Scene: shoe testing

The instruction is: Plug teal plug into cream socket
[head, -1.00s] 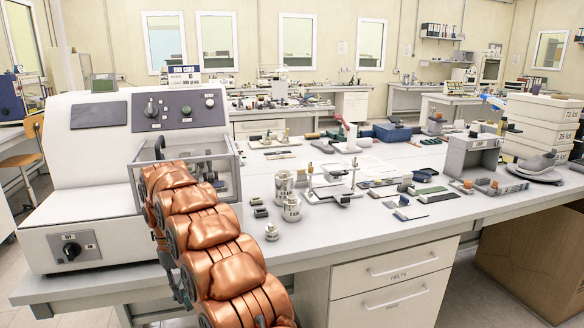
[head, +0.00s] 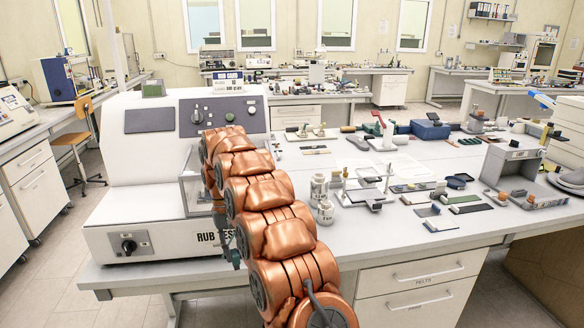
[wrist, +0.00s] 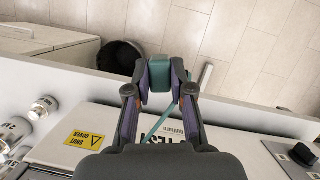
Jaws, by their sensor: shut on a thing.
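In the wrist view, my gripper (wrist: 160,80) is shut on the teal plug (wrist: 159,74), a small block held between its two fingertips. A thin teal cord (wrist: 158,122) runs back from near the plug past the fingers. The plug is over the bench edge, with the tiled floor beyond it. I cannot identify the cream socket in either view.
The white rub tester (head: 155,180) stands at the bench's left end. Metal weights (head: 319,187) and a small stand (head: 366,187) are right of my arm. A dark round bin (wrist: 121,58) is on the floor by the bench. Open floor lies left of the bench.

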